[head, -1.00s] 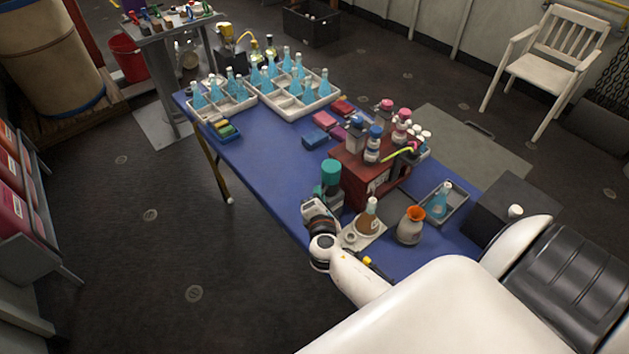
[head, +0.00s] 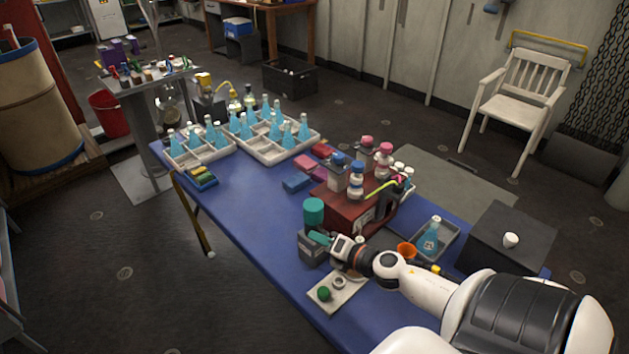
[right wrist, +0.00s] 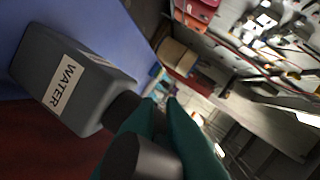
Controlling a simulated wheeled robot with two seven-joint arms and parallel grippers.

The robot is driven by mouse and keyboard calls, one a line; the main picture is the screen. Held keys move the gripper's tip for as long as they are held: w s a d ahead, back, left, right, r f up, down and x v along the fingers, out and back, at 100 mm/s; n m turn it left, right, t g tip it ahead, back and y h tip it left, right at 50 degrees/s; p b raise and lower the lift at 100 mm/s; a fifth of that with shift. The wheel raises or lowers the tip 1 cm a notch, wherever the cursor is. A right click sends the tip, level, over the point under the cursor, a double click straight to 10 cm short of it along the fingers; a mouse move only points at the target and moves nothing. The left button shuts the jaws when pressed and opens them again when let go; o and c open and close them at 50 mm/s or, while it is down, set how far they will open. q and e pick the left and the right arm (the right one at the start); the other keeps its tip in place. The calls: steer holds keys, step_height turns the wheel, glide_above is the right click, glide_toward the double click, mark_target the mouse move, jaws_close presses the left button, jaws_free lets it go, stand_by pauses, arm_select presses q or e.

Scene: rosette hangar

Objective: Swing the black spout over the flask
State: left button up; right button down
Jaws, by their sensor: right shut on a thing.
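A grey tank (head: 313,249) with a teal cylinder (head: 313,210) above it stands at the table's near edge. In the right wrist view the tank (right wrist: 70,80) carries a WATER label. A black spout (right wrist: 123,107) runs from it to my right gripper's teal fingers. My right gripper (head: 320,238) is shut on the spout beside the tank; its teal fingers fill the lower middle of the right wrist view (right wrist: 163,125). A pale stopper (head: 360,242) shows behind my right wrist; the flask below it is mostly hidden by my arm. My left gripper is not in view.
A pale plate (head: 350,295) with a green knob (head: 323,293) lies below my wrist. An orange-rimmed vessel (head: 405,249) is partly behind my forearm. A dark-red box (head: 338,207) with bottles stands behind. A tray (head: 455,236) holds a blue flask (head: 429,238).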

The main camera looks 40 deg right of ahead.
steer(key=shift+w+d+r, duration=0.1)
steer(key=shift+d+r, duration=0.1)
steer(key=shift+r, duration=0.1)
steer(key=c, duration=1.8)
jaws_free()
steer(key=shift+o, duration=1.3)
steer(key=shift+w+f, duration=0.1)
steer(key=shift+f, duration=0.1)
steer(key=shift+a, duration=0.1)
steer(key=shift+f, duration=0.1)
steer(key=shift+s, duration=0.25)
steer(key=b+v, duration=0.2)
steer(key=v, duration=0.9)
steer(key=shift+s+d, duration=0.2)
steer(key=shift+s, duration=0.05)
